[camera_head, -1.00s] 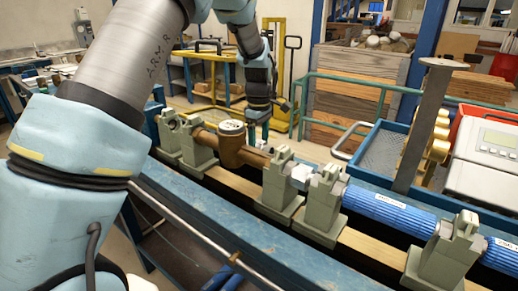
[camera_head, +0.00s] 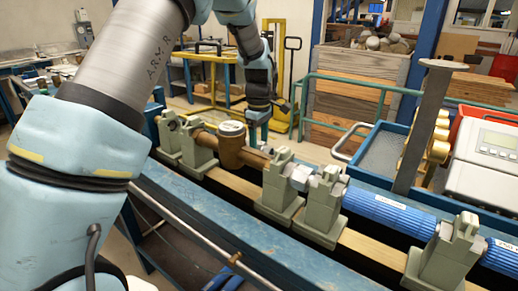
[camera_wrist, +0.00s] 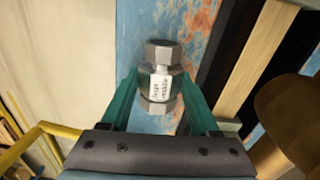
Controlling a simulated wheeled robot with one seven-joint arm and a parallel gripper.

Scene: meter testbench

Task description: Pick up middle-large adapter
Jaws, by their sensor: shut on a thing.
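The adapter (camera_wrist: 160,84) is a short metal fitting with hexagonal ends and a white label, seen in the wrist view. My gripper (camera_wrist: 160,80) has its two teal fingers on either side of the label band, shut on the adapter. The adapter shows over a worn blue surface; whether it still touches that surface is not clear. In the head view my gripper (camera_head: 258,130) points down behind the brown meter, and the adapter there is too small or hidden to make out.
The brown meter (camera_head: 231,146) and pipe sit in grey-green clamps (camera_head: 281,185) on the bench (camera_head: 210,215), close to my gripper. A blue pipe (camera_head: 390,213) lies at the right. A blue tray (camera_head: 382,150) and a white device (camera_head: 487,150) stand behind it.

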